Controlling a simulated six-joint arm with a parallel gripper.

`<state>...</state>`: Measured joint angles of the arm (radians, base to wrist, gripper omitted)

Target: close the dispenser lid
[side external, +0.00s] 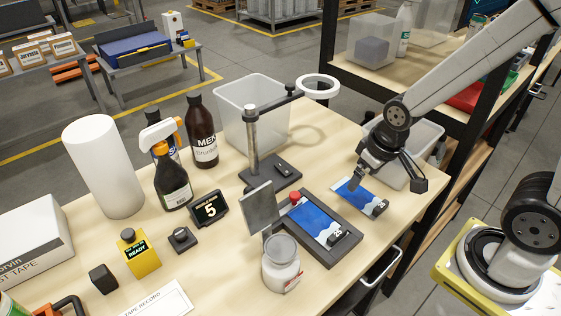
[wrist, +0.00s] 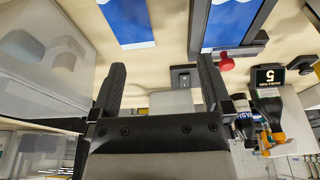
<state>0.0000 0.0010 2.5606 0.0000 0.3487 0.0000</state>
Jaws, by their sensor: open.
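A grey plate (side external: 259,207) stands up, slightly tilted, at the left edge of a dark frame (side external: 346,252) holding a blue-and-white sheet (side external: 312,220). It looks like a raised lid, but I cannot tell for certain that it is the dispenser lid. My gripper (side external: 386,186) is open and empty, above a second blue sheet (side external: 352,196), right of the frame. Its spread fingers show in the wrist view (wrist: 161,64).
A stand (side external: 254,145) with a white ring (side external: 319,87) rises behind the frame. Clear bins (side external: 250,112) stand at the back and right. Bottles, a spray bottle (side external: 172,185) and a small display (side external: 209,208) are left. Shelving stands behind my arm.

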